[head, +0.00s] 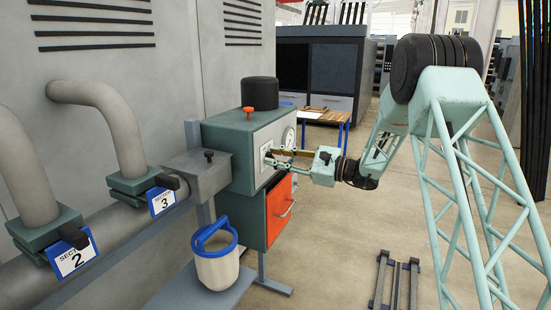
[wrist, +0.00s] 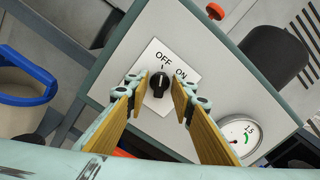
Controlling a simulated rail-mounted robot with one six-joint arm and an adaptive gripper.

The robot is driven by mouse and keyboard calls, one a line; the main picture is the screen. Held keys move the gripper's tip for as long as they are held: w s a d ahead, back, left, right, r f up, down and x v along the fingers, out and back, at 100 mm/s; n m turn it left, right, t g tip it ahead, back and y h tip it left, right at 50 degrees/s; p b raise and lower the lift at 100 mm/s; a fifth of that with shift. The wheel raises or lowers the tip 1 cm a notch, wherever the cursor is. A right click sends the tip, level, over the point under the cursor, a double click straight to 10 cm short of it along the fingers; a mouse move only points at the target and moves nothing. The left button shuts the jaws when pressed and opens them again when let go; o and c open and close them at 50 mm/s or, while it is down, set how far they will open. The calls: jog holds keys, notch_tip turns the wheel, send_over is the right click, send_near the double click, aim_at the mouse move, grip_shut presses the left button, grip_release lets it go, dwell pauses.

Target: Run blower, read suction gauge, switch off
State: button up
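A control box (head: 226,140) has a front panel with a black rotary knob (wrist: 160,85) on a white OFF/ON label (wrist: 181,75). The knob's pale mark appears to point toward OFF. My gripper (wrist: 156,95) is open, with one finger on each side of the knob. Gaps show between the fingers and the knob. The gauge also shows partly in the head view (head: 289,136).
A red-orange button (head: 249,110) and black cylinder (head: 259,91) stand on the box. Pipes with SECTION 2 (head: 75,255) and 3 (head: 163,201) signs are left. Floor on the right is mostly open.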

jog(key=shift+d, duration=0.1)
jog(key=v, duration=1.1)
jog(key=shift+s+d, duration=0.25)
jog(key=shift+d, duration=0.05)
dwell(0.3)
jog(key=s+a+r+n+g+h, duration=0.1)
jog(key=s+r+n+g+h, duration=0.15)
jog(key=s, duration=0.85)
jog(key=s+a+r+n+g+h, duration=0.1)
jog(key=s+r+n+g+h, duration=0.2)
jog(key=s, duration=0.9)
jog(key=s+a+r+n+g+h, duration=0.1)
jog(key=s+a+r+n, duration=0.2)
jog(key=s, duration=0.8)
jog(key=s+d+n+t+h, duration=0.1)
jog(key=s+d+n+h, duration=0.1)
jog(key=s+d, duration=0.5)
jog(key=s+d+n+t+h, duration=0.1)
jog(key=s+d+n+h, duration=0.2)
jog(key=s, duration=1.1)
jog(key=s+d+n+t+h, duration=0.2)
jog(key=s+d+h, duration=0.3)
jog(key=s+d, duration=0.5)
jog(key=shift+s+d+f, duration=0.15)
jog(key=shift+s+d, duration=0.25)
jog(key=shift+d, duration=0.65)
